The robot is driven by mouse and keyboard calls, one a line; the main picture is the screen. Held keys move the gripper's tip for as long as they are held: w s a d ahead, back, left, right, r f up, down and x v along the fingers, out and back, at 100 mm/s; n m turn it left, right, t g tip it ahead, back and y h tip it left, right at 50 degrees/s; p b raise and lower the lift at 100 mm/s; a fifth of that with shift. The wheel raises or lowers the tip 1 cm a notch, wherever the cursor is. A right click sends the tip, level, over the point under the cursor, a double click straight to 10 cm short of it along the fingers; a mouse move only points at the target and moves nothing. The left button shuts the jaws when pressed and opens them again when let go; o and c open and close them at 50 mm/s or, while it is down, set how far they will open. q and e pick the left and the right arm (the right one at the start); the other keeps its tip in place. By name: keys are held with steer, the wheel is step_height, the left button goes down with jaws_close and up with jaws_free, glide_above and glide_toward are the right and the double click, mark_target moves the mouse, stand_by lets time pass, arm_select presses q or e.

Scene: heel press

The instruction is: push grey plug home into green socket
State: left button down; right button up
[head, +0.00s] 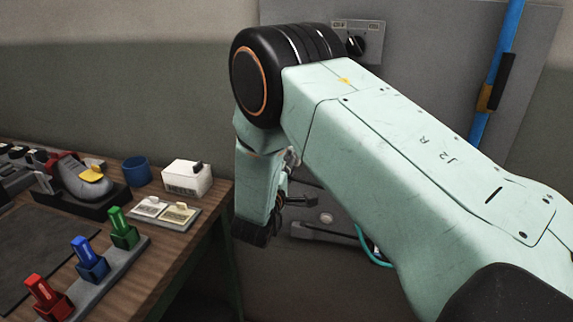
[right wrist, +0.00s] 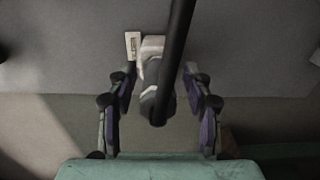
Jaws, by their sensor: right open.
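On the bench, a green block with a green upright piece (head: 123,228) stands at the far end of a grey strip. I see no clear grey plug in the head view. My right gripper (head: 294,202) hangs beyond the bench's right edge, partly hidden behind my arm. In the right wrist view its two fingers (right wrist: 160,92) are apart. A pale grey rounded piece with a darker end (right wrist: 152,75) shows between them, partly covered by a dark bar. I cannot tell whether it is the plug or whether a finger touches it. My left gripper is out of view.
A blue piece (head: 87,262) and a red piece (head: 45,297) stand on the same strip. A shoe (head: 80,180), blue cup (head: 137,171) and white box (head: 187,178) stand behind. A wall panel with a knob (head: 356,45) and a blue pole (head: 510,40) are at the right.

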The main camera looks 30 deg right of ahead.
stand_by(0.4)
steer(key=shift+r, duration=0.1)
stand_by(0.3)
jaws_close()
stand_by(0.4)
steer(key=shift+a, duration=0.1)
steer(key=shift+p+v, duration=1.65)
steer(key=shift+v, duration=1.3)
steer(key=shift+s, duration=0.1)
